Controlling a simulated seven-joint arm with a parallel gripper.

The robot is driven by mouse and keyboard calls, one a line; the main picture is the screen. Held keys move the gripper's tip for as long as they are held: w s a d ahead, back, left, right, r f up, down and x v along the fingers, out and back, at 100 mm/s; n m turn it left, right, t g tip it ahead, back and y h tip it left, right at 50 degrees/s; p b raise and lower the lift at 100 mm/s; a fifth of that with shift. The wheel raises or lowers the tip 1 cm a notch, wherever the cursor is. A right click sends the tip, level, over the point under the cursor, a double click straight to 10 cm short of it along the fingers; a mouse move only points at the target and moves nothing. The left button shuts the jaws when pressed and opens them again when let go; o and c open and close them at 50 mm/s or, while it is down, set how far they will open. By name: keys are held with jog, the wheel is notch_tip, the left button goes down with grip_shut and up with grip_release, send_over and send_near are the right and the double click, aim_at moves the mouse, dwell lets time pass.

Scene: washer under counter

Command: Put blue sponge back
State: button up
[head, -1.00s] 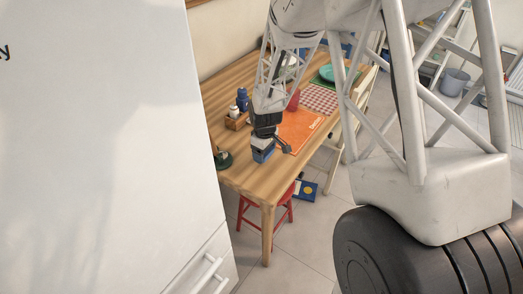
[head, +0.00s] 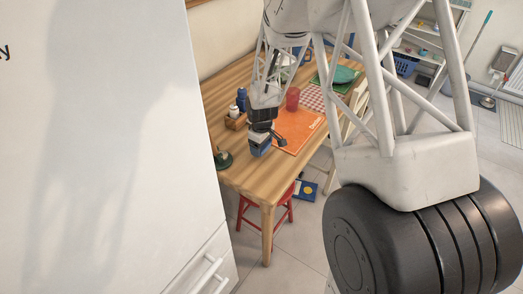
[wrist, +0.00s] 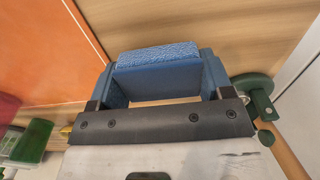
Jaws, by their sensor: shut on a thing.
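The blue sponge (wrist: 158,60) is a block with a rough lighter-blue top side. It sits between the two blue-grey fingers of my gripper (wrist: 160,75), which is shut on it. In the head view the blue sponge (head: 260,150) shows under my dark gripper (head: 261,138), over the near part of the wooden table (head: 238,178). I cannot tell whether the sponge touches the tabletop.
An orange placemat (head: 300,132) lies to the right, with a red cup (head: 292,99) beyond. A wooden caddy (head: 236,122) with bottles and a dark green object (head: 223,160) are to the left. A red stool (head: 268,207) stands below; a white cabinet (head: 110,130) fills the left.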

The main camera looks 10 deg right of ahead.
jog(key=shift+f, duration=1.2)
jog(key=shift+f, duration=0.15)
jog(key=o, duration=1.1)
jog(key=shift+c, duration=0.2)
notch_tip(320, 180, up, 11)
jog(key=shift+f, duration=0.1)
jog(key=shift+r, duration=0.8)
